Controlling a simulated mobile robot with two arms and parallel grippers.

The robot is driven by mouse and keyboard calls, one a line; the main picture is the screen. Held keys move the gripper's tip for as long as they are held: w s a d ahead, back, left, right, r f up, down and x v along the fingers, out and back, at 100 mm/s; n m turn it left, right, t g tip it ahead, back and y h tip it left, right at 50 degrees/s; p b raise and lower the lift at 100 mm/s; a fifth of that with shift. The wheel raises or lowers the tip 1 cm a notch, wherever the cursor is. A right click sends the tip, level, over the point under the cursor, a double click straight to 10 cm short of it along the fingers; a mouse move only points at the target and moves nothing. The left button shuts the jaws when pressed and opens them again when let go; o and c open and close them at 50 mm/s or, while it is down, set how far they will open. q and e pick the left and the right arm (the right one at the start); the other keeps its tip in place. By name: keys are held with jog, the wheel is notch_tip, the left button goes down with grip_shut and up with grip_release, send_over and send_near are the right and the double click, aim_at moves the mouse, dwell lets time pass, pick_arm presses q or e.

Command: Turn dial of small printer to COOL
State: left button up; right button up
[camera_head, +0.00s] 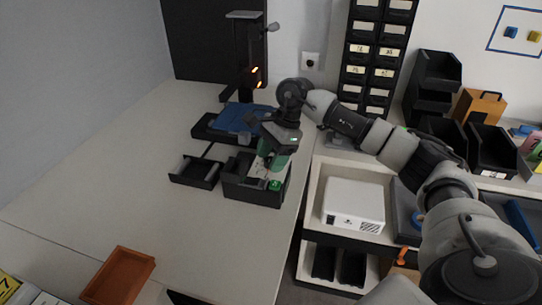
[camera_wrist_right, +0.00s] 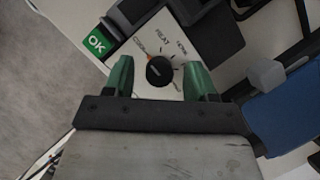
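The small printer (camera_head: 250,194) is a dark box on the pale worktop, with a light control panel on top. In the right wrist view its round black dial (camera_wrist_right: 160,71) sits on the white panel (camera_wrist_right: 178,24) among small printed labels. A green OK button (camera_wrist_right: 96,43) is beside the panel. My right gripper (camera_wrist_right: 158,82) is open, its green fingers on either side of the dial with gaps visible. In the head view the arm hides the dial. My left gripper is out of view.
A small dark tray (camera_head: 195,172) lies left of the printer. A dark device with a blue bed (camera_head: 240,118) and tall column stands behind. An orange-brown tray (camera_head: 118,277) lies near the front. A white box (camera_head: 354,203) sits on the cart at right. The left worktop is clear.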

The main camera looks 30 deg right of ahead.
jog(key=b+v, duration=0.1)
jog(key=v, duration=0.9)
jog(key=shift+d+r, duration=0.2)
jog(key=shift+r, duration=0.1)
